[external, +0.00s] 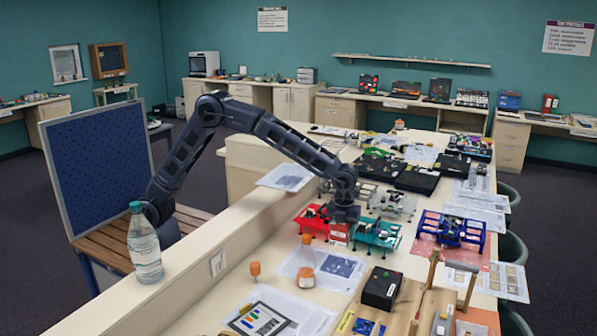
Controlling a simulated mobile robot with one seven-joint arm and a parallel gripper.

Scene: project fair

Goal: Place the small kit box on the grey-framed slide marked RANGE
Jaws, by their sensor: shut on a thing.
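My gripper (344,213) points down over the middle of the long table, between a red-framed piece and a teal-framed piece. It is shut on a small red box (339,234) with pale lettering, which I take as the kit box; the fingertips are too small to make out. Whether the box touches the table cannot be told. A light grey framed piece (393,203) stands just behind and to the right of the gripper. It may be the grey-framed slide, but no RANGE marking can be read.
The red-framed piece (311,220) and the teal-framed piece (377,235) stand close on either side. A blue-framed piece (452,228) is further right. A black box (382,288), orange-capped jars (306,277) and a hammer (432,270) are nearer. A water bottle (144,245) stands on the left ledge.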

